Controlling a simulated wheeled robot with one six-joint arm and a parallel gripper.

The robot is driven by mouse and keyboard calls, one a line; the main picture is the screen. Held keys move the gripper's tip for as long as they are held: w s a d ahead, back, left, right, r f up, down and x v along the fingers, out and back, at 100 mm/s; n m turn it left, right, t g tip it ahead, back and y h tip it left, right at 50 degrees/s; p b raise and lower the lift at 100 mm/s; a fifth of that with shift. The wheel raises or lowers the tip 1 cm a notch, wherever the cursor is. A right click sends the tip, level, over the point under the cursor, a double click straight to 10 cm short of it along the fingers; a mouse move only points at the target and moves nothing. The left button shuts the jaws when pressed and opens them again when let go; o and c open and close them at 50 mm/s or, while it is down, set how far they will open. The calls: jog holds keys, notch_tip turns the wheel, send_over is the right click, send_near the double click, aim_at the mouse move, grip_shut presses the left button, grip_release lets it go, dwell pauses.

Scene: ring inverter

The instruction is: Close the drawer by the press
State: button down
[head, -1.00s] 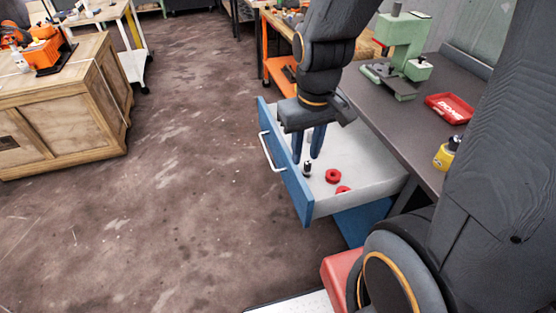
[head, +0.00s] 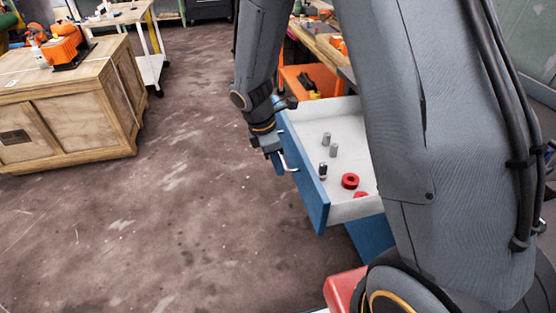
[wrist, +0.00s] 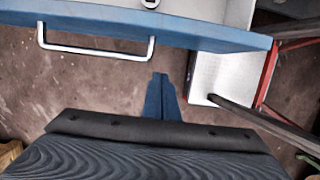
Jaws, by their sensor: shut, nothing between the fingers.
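The blue drawer (head: 303,174) stands open below the bench. Its pale inside holds red rings (head: 350,181), grey cylinders (head: 334,150) and a small black-and-silver piece (head: 323,171). In the wrist view the blue drawer front (wrist: 190,32) crosses the top, with its white bar handle (wrist: 95,50) on the near side. My gripper (wrist: 160,80) is shut and empty, outside the drawer, a little apart from the front and to the right of the handle in that view. The press is hidden in the head view.
A wooden crate (head: 65,110) with an orange machine (head: 66,48) stands at the left. An orange cart (head: 312,80) is behind the drawer. My arm covers most of the bench. The brown floor (head: 190,190) left of the drawer is clear.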

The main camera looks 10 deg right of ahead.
jog(key=d+f+p, duration=0.1)
jog(key=d+f, duration=0.4)
jog(key=shift+d+f, duration=0.25)
jog(key=shift+d, duration=0.1)
dwell(0.3)
